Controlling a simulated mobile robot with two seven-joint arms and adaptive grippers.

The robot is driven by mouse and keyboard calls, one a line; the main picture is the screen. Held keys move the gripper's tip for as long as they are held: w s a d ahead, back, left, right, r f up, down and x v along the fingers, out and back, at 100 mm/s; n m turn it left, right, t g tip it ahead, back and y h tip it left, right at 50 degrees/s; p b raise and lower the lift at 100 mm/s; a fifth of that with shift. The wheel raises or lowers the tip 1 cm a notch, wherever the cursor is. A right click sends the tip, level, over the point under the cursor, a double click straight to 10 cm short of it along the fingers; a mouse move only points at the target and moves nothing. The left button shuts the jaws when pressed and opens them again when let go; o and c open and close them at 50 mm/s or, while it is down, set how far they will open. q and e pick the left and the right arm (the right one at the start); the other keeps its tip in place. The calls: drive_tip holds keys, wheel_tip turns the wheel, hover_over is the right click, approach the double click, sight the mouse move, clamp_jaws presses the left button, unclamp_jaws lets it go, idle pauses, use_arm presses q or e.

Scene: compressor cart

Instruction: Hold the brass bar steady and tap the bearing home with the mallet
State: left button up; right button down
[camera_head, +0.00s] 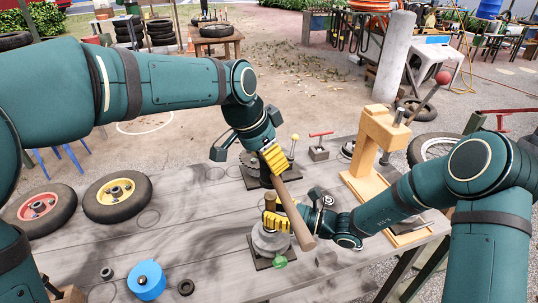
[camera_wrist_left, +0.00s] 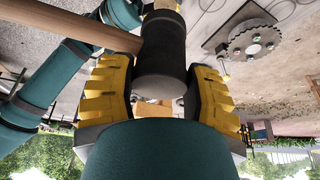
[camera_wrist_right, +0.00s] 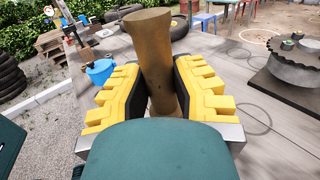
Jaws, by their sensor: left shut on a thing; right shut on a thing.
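My left gripper (camera_head: 272,157) is shut on the mallet (camera_wrist_left: 160,55). The black head sits between the yellow fingers in the left wrist view, and the wooden handle (camera_head: 295,212) slants down to the right in the head view. My right gripper (camera_head: 276,222) is shut on the brass bar (camera_wrist_right: 155,55), lower and nearer the front. The bar stands roughly upright over a grey round housing (camera_head: 267,243) on a dark plate. The fingers and handle partly cover the housing, and I cannot make out the bearing or whether the bar touches it.
A second round flanged part (camera_head: 252,180) sits on a dark plate behind. An orange press-like stand (camera_head: 376,150) is at the right. Wheels with red (camera_head: 38,207) and yellow (camera_head: 116,192) hubs and a blue cylinder (camera_head: 146,280) are at the left. The left-middle table is mostly clear.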

sight(269, 171)
use_arm(q)
wheel_tip(269, 171, down, 4)
drive_tip(key=shift+f, duration=0.1)
drive_tip(key=shift+r, duration=0.2)
drive_tip(key=shift+r, duration=2.25)
drive_tip(key=shift+f, duration=0.25)
